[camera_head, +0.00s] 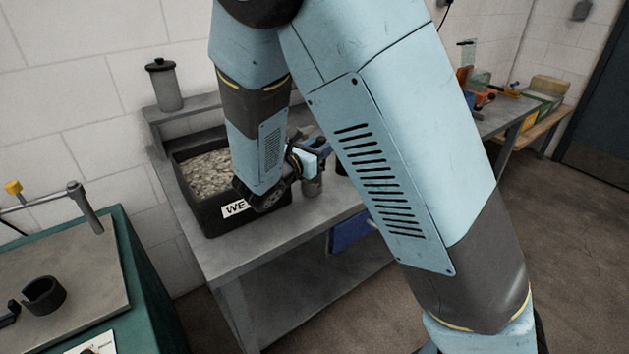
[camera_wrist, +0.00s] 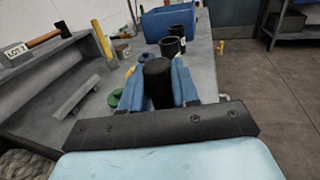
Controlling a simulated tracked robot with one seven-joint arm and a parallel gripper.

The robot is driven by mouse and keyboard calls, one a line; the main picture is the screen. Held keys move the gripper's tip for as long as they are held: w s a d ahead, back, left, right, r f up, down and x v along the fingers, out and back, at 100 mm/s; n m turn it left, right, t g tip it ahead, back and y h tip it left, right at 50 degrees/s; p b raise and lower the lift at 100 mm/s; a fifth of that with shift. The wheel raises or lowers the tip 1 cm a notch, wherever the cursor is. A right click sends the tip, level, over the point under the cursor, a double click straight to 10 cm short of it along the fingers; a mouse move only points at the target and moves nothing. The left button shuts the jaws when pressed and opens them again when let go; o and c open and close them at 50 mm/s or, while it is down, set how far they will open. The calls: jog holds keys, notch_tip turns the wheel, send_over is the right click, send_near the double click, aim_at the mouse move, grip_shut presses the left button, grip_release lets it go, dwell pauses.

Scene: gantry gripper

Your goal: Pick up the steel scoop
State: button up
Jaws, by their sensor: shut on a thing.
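My gripper (camera_head: 318,160) is low over the grey workbench (camera_head: 262,246), just right of a black bin. In the wrist view its two blue fingers (camera_wrist: 159,90) are shut on an upright black cylinder, which looks like the handle of the steel scoop (camera_wrist: 157,80). The rest of the scoop is hidden below the fingers in that view. In the head view a grey metal part (camera_head: 312,184) shows beneath my gripper. I cannot tell whether it touches the bench.
The black bin (camera_head: 216,220) holds pale pebbles. A lidded grey jar (camera_head: 165,88) stands on the back ledge. In the wrist view, black cups (camera_wrist: 172,47), a blue bin (camera_wrist: 168,20) and a yellow post (camera_wrist: 101,39) stand beyond my gripper. A green bench (camera_head: 150,280) is at left.

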jog(key=c, duration=0.3)
jog(key=shift+r, duration=0.15)
